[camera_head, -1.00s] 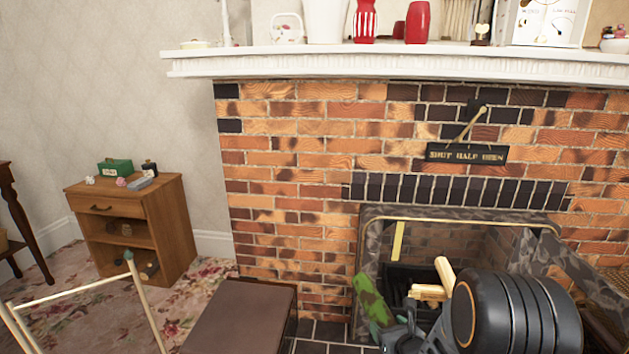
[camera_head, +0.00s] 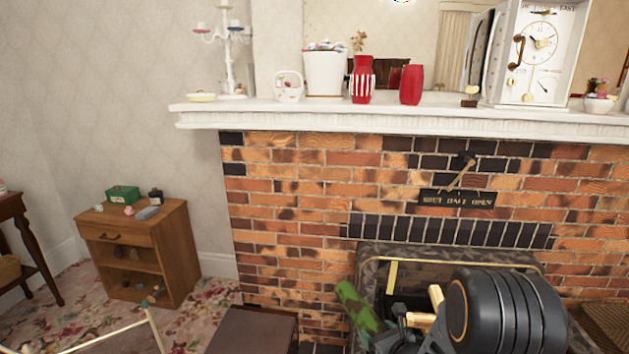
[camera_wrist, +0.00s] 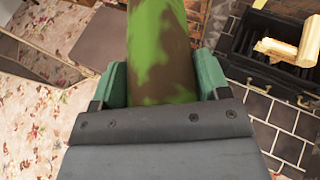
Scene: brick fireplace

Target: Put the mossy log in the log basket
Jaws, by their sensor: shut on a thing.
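The mossy log, brown with bright green patches, is in my gripper (camera_wrist: 162,82). In the wrist view the log (camera_wrist: 160,40) runs up from between the two teal fingers, which are shut on it. In the head view the log (camera_head: 357,307) leans up and left in front of the fireplace, and my dark arm hides much of the gripper. A brown woven thing (camera_head: 606,322) shows at the lower right edge of the head view. It may be the log basket, but its opening cannot be seen.
Pale logs (camera_wrist: 276,50) lie in a dark tray in the fireplace (camera_head: 400,275). A brown box-like top (camera_head: 255,332) is left of the log. A small wooden cabinet (camera_head: 140,250) stands farther left. A white mantel (camera_head: 300,117) with ornaments runs above.

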